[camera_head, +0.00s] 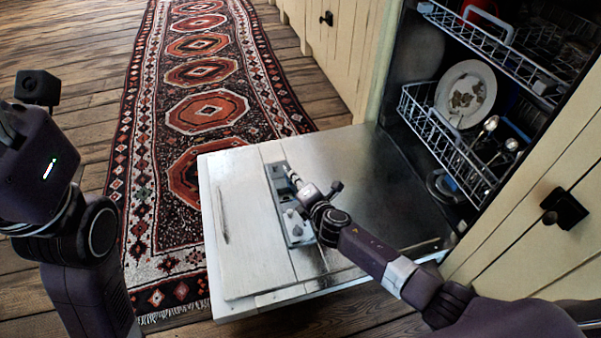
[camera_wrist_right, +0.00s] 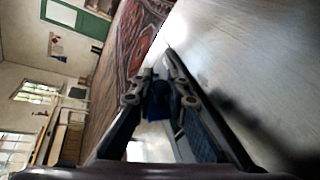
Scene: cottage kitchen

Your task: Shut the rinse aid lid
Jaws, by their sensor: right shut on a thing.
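The dishwasher door (camera_head: 375,165) lies folded down flat. A long grey dispenser panel (camera_head: 276,185) is set in its inner face, and the rinse aid lid is a small part of that panel, largely covered by my gripper. My right gripper (camera_head: 294,179) reaches from the lower right, low over the upper part of the panel, and is shut on what seems to be the lid. The contact itself is hidden. In the right wrist view the fingers (camera_wrist_right: 157,80) are close together, with the bright metal door beside them. Of my left arm only links show, at the left edge.
The open dishwasher has an upper rack (camera_head: 490,45) and a lower rack (camera_head: 445,140) holding a patterned plate (camera_head: 465,93). A red patterned rug (camera_head: 205,72) lies on the wooden floor. Cream cabinets with black handles (camera_head: 564,207) flank the dishwasher.

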